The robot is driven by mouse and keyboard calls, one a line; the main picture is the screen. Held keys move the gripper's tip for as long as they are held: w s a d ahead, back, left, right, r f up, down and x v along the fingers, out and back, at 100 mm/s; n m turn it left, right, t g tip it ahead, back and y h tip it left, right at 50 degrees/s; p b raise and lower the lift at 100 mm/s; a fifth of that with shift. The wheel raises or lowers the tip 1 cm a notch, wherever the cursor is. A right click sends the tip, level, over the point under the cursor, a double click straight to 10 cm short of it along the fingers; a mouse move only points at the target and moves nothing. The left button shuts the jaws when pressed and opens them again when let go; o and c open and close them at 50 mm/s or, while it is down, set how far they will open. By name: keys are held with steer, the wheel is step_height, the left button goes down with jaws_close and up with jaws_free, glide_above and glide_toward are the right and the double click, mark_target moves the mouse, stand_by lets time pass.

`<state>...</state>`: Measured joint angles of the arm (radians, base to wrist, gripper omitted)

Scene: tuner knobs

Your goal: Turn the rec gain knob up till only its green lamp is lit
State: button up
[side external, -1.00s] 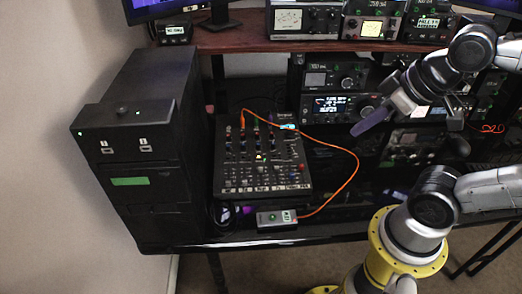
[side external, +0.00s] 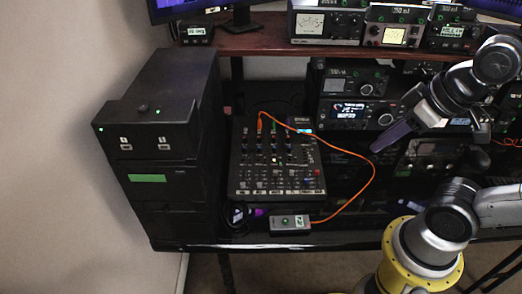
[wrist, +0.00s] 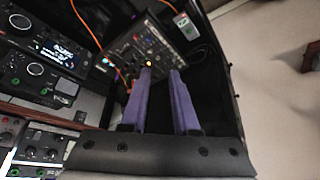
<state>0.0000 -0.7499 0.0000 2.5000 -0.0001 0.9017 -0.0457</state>
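The mixer (side external: 277,172), a black panel with many small knobs and buttons, lies on the desk; it also shows in the wrist view (wrist: 150,45). A small yellow-orange light (wrist: 149,63) shows near my fingertips in the wrist view. Labels are too small to read, so I cannot tell which knob is rec gain. A grey box (side external: 291,225) with a green light sits in front of the mixer. My gripper (side external: 375,149) hangs above the desk, right of the mixer. Its two purple fingers (wrist: 162,74) are apart with nothing between them.
An orange cable (side external: 372,170) loops from the mixer to the grey box. A black tower (side external: 160,165) with a top knob and green lamps stands at left. Radio units (side external: 355,112) stand behind my gripper. A wooden shelf (side external: 262,44) holds meters above.

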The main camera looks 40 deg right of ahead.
steer(key=shift+o, duration=1.2)
steer(key=shift+d+r+n, duration=0.1)
steer(key=shift+n, duration=0.4)
steer(key=r+n, duration=0.1)
steer(key=w+r, duration=0.1)
steer(key=d+r+n, duration=0.1)
steer(key=shift+w+r+n+t+h, duration=0.1)
steer(key=shift+w+n+t+h, duration=0.2)
steer(key=shift+w, duration=0.1)
steer(key=w+d+r+n, duration=0.1)
steer(key=w+r+n, duration=0.3)
steer(key=w, duration=0.2)
steer(key=n+g+h, duration=0.4)
steer(key=n, duration=0.6)
glide_above(259, 137)
steer(key=s+a, duration=0.2)
steer(key=a, duration=0.2)
step_height(259, 137, down, 13)
steer(key=shift+n+g, duration=0.5)
steer(key=a+x, duration=0.1)
steer(key=x, duration=0.5)
steer(key=a+f+x, duration=0.1)
steer(key=x, duration=0.6)
steer(key=a+x, duration=0.2)
steer(key=x, duration=0.4)
steer(key=shift+d+f, duration=0.15)
steer(key=shift+f, duration=0.4)
